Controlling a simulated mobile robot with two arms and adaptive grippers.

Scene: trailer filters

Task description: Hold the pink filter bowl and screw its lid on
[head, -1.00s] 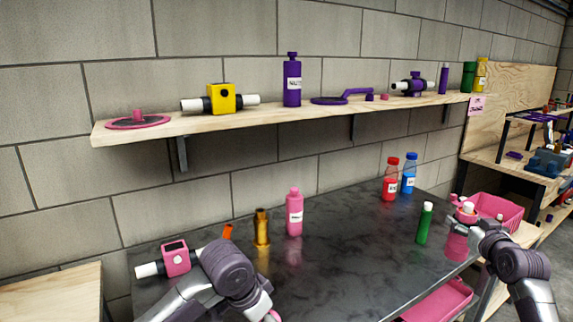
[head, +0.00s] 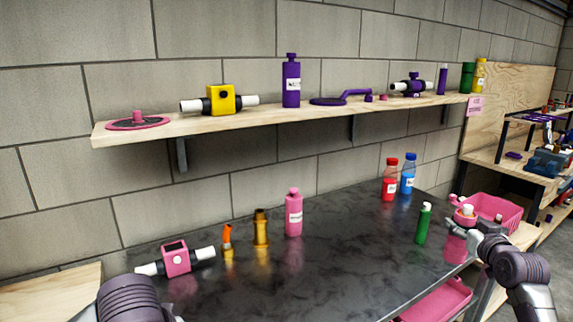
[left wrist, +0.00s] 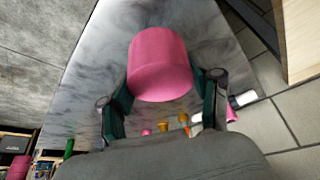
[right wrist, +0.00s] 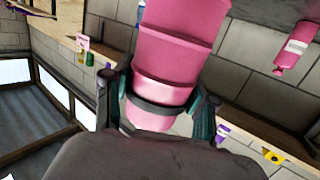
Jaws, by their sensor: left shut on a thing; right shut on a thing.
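In the left wrist view a smooth pink cylinder (left wrist: 160,62) sits between the fingers of my left gripper (left wrist: 165,95), which is shut on it, above the table. My left gripper is outside the head view. My right gripper (right wrist: 160,95) is shut on a stepped pink part (right wrist: 165,88) with a dark ring around its near end. In the head view my right gripper (head: 469,229) is at the table's right edge, near the pink basket. The two held parts are far apart. I cannot tell for certain which is the bowl and which is the lid.
A pink block with white pipes (head: 176,259), an orange item (head: 227,237), a brass fitting (head: 261,228) and a pink bottle (head: 294,213) stand at the table's left. A green bottle (head: 423,225) and pink basket (head: 508,214) are right. The table's middle is clear.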

